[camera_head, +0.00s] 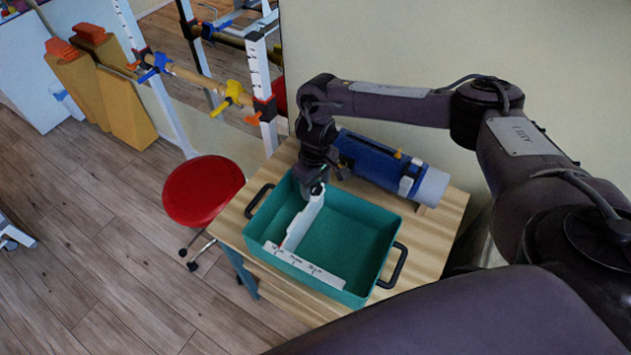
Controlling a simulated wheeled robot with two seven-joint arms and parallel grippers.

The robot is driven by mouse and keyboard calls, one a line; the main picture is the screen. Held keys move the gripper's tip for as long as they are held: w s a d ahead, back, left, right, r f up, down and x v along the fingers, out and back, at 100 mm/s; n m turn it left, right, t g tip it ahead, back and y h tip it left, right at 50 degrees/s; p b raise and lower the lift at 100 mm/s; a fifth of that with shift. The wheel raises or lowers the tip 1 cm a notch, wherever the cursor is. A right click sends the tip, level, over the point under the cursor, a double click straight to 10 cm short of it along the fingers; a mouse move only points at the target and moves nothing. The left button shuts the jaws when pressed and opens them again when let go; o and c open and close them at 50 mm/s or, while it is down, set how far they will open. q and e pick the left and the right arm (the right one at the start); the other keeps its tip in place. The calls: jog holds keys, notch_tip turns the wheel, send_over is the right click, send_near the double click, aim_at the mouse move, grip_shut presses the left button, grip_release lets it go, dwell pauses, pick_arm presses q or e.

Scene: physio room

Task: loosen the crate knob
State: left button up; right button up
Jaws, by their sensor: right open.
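A teal crate (352,222) with black handles at its two ends stands on a wooden table. A white strip (304,220) slants down inside it from the far side toward the near side. My right gripper (320,182) points down at the far left part of the crate, at the upper end of the slanting strip. Its jaws are open, but the fingertips are small and dark. I cannot make out a knob; the gripper may hide it. My left gripper is out of view.
A blue device with a pale grey cylinder (432,187) lies on the table (440,225) behind the crate, close to my right arm. A red stool (203,190) stands left of the table. Parallel bars with coloured clamps (232,97) stand behind.

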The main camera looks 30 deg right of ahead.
jog(key=c, duration=1)
jog(key=shift+o, duration=0.2)
